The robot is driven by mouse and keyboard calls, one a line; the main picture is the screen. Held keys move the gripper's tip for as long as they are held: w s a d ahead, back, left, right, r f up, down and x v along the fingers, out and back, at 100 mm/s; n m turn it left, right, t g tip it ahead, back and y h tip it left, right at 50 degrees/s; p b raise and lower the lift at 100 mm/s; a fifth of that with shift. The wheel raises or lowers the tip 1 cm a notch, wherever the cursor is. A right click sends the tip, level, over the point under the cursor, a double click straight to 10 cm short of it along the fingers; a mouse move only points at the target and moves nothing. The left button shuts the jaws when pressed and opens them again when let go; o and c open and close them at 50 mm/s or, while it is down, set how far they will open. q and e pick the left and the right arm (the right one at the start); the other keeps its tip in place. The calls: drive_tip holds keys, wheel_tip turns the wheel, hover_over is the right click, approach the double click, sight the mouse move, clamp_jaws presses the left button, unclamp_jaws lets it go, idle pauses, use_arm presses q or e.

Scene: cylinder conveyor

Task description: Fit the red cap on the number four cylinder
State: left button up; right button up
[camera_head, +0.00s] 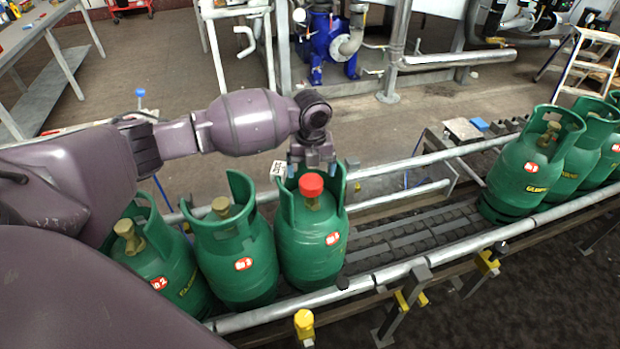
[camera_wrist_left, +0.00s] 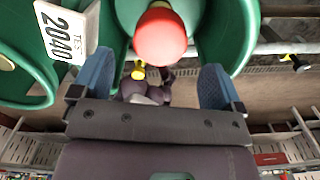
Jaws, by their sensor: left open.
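The red cap (camera_head: 311,185) sits over the brass valve of the green cylinder (camera_head: 312,247) in the front row's right place. This cylinder's red number label is too small to read surely. My left gripper (camera_head: 312,166) is open, just behind and above the cap, inside the cylinder's collar. In the left wrist view the cap (camera_wrist_left: 160,36) lies beyond and between the blue fingertips (camera_wrist_left: 160,62), with a clear gap on both sides. The fingers do not touch it. How firmly the cap sits on the valve cannot be told. My right gripper is not in view.
Two more green cylinders (camera_head: 237,262) (camera_head: 166,272), uncapped, stand close on the left. Several others (camera_head: 520,178) stand at the right on the conveyor. Bare rollers (camera_head: 420,236) lie between. Metal rails (camera_head: 468,246) run along both sides. A white tag (camera_wrist_left: 66,36) hangs by the left finger.

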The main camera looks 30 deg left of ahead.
sight(311, 181)
use_arm(q)
wheel_tip(311, 181, up, 6)
drive_tip(key=shift+f+p, duration=0.1)
drive_tip(key=shift+p, duration=0.25)
